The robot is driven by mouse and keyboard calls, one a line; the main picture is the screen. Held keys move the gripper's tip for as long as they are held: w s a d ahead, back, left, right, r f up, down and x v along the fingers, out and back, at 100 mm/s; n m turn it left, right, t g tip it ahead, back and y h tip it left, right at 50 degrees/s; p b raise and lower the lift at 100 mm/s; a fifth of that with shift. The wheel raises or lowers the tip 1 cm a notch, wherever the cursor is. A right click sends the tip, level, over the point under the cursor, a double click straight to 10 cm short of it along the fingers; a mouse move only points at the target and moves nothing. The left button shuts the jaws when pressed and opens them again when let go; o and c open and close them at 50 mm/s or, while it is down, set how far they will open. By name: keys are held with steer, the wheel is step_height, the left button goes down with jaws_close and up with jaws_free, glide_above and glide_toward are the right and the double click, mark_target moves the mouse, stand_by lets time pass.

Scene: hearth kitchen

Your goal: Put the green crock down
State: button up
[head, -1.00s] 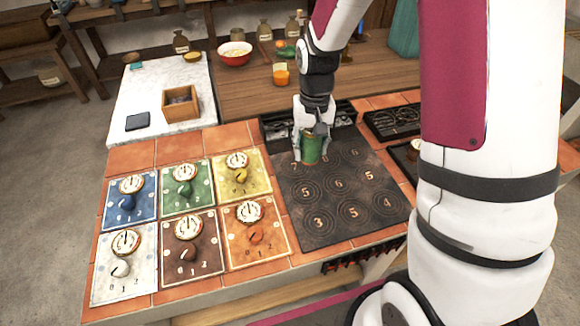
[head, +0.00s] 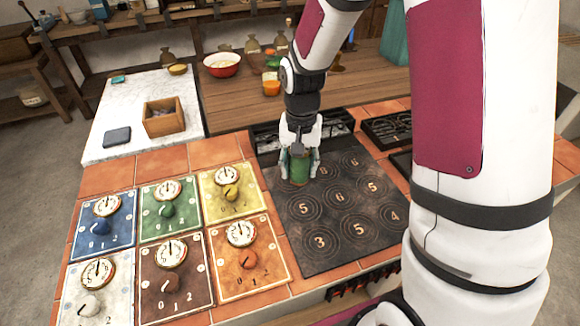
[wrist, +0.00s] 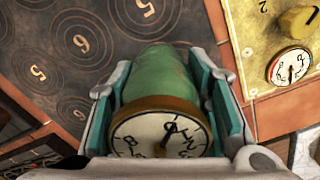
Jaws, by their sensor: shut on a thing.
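The green crock (head: 299,170) is between the fingers of my gripper (head: 299,165), over the far left part of the dark numbered hob plate (head: 325,262). In the wrist view the crock (wrist: 160,75) has a green body and a tan-rimmed dial face with a dark pointer. The teal-lined fingers of my gripper (wrist: 170,95) are shut on its sides. The crock covers the number at its spot. I cannot tell whether its base touches the plate.
Several coloured panels with dials and knobs, such as the yellow one (head: 228,205), lie left of the plate. A white marble slab (head: 130,90) with a wooden box (head: 163,118) is at the far left. A red bowl (head: 222,65) stands on the wooden counter. The plate's other rings look clear.

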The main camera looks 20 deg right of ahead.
mark_target(290, 167)
steer(key=w, duration=0.2)
steer(key=w+a, duration=0.1)
steer(key=w, duration=0.1)
steer(key=shift+w+f, duration=0.15)
steer(key=shift+f, duration=1.8)
steer(key=o, duration=1.5)
steer(key=shift+f, duration=0.15)
